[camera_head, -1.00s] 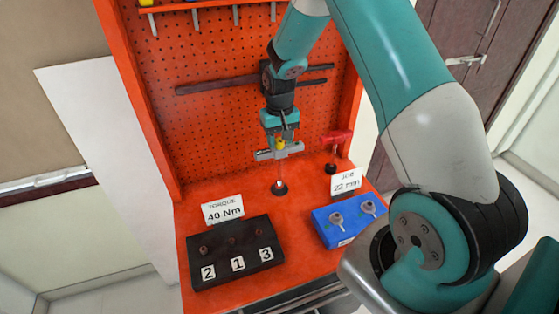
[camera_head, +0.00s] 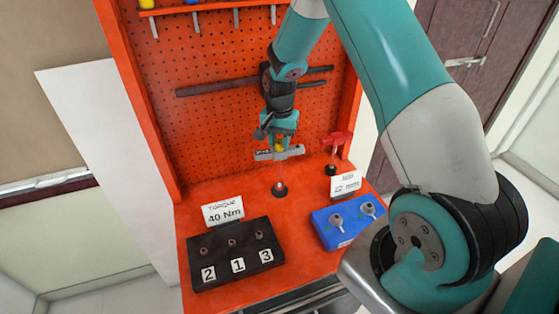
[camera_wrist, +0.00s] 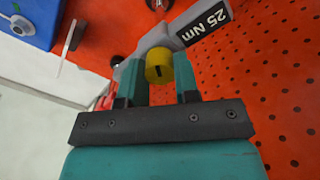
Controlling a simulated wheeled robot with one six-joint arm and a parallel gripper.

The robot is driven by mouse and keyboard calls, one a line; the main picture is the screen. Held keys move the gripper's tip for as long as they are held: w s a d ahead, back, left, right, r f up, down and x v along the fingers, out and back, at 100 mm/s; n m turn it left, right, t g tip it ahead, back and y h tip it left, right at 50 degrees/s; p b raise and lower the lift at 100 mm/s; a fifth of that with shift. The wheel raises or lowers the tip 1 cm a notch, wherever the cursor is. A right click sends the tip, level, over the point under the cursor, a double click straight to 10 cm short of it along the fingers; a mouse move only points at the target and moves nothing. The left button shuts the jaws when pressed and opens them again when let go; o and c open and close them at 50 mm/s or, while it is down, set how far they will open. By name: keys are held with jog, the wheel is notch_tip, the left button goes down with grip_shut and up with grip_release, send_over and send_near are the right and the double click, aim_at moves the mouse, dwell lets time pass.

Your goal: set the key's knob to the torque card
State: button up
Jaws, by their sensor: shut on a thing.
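The key has a grey crossbar body (camera_head: 266,155) and stands upright, its thin shaft meeting a round black base (camera_head: 280,190) on the bench. Its yellow knob (camera_wrist: 159,67) has a dark mark, and its black label (camera_wrist: 206,20) reads 25 Nm in the wrist view. My gripper (camera_head: 279,147) points down and is shut on the knob, with teal fingers on both sides in the wrist view (camera_wrist: 160,82). The torque card (camera_head: 222,211) reads 40 Nm and stands behind the black block.
The black block (camera_head: 225,267) has several posts and labels 2, 1, 3. The blue block (camera_head: 340,238) holds two metal sockets beside the job card (camera_head: 345,183), 22 mm. A red T-handled tool (camera_head: 337,138) stands right of the key. An orange pegboard (camera_head: 220,130) rises behind.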

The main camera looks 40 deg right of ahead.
jog(key=m, duration=0.3)
jog(key=shift+m, duration=0.3)
jog(key=o, duration=0.6)
jog(key=n, duration=0.5)
jog(key=shift+n, duration=0.4)
jog(key=n, duration=0.5)
